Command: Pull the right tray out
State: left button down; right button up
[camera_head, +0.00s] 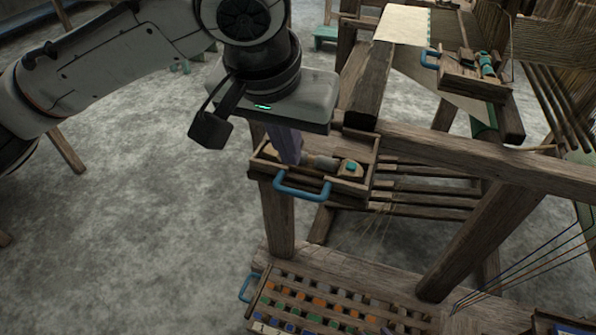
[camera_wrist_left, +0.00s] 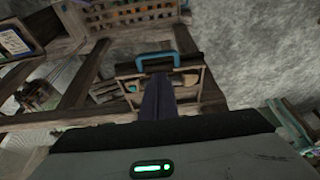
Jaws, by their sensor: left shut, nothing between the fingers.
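A small wooden tray (camera_head: 352,188) with a blue handle (camera_head: 303,187) sits on the loom frame in the middle of the head view. It holds a wooden tool (camera_head: 322,162) and a block with a teal piece (camera_head: 350,168). The same tray shows in the wrist view, its blue handle (camera_wrist_left: 158,59) at the far side. My left gripper (camera_head: 292,161) points down over this tray's left part, just behind the handle; its fingers (camera_wrist_left: 158,80) are shut and empty. Whether they touch the tray is unclear. A second blue-handled wooden tray (camera_head: 478,88) stands at upper right. My right gripper is out of view.
A wooden grid (camera_head: 330,297) with coloured pieces and a blue side handle (camera_head: 245,289) lies below. Loom beams (camera_head: 440,150) and thin rods (camera_head: 430,187) run to the right of the middle tray. The grey floor (camera_head: 130,240) to the left is mostly clear.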

pick_arm(q)
jog(key=x, duration=1)
jog(key=shift+w+d, duration=0.1)
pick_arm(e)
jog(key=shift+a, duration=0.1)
